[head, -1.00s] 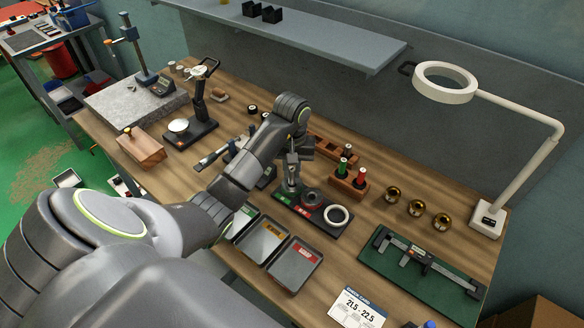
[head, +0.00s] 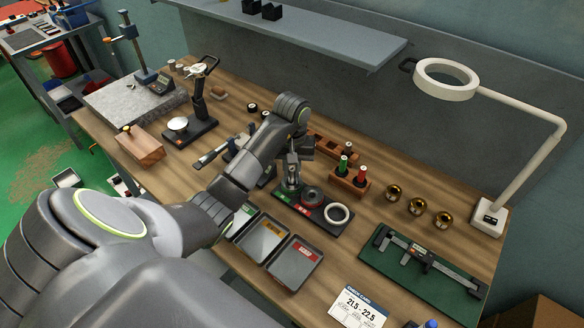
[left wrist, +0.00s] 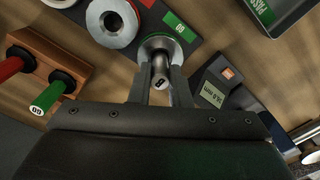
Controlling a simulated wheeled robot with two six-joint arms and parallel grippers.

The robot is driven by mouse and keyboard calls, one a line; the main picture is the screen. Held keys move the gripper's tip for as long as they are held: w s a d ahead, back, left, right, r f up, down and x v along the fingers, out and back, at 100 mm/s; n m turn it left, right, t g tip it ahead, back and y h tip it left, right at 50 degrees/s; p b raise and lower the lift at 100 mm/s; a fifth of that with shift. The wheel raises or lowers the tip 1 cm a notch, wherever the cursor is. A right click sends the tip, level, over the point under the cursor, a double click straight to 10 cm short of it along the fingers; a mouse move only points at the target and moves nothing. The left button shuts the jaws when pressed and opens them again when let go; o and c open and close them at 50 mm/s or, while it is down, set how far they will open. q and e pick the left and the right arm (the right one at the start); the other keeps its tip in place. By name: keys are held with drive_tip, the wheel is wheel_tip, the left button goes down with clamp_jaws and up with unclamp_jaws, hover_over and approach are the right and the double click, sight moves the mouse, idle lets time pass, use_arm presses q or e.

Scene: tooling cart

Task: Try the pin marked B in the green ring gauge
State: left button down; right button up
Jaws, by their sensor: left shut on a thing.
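My left gripper (left wrist: 158,88) is shut on the metal pin (left wrist: 160,66), whose end face shows a black B in the left wrist view. The pin points down at the steel ring (left wrist: 180,42) beside the green label (left wrist: 181,27). Its far end overlaps the ring's bore; how deep it sits cannot be told. In the head view the left gripper (head: 292,172) is over the left end of the black gauge base (head: 325,229), hiding most of the pin and ring. My right gripper is not in view.
A wooden stand (head: 349,184) with red and green handles is close behind. Trays, including a red-labelled one (head: 295,265), lie in front. Several brass pieces (head: 416,206) stand right.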

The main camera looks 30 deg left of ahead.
sight(292, 169)
use_arm(q)
drive_tip(key=shift+f+b, duration=0.7)
idle(1.1)
drive_tip(key=shift+r+p, duration=1.6)
drive_tip(key=shift+p, duration=0.05)
idle(1.7)
wheel_tip(292, 169, up, 5)
drive_tip(key=p, duration=0.5)
drive_tip(key=shift+f, duration=0.1)
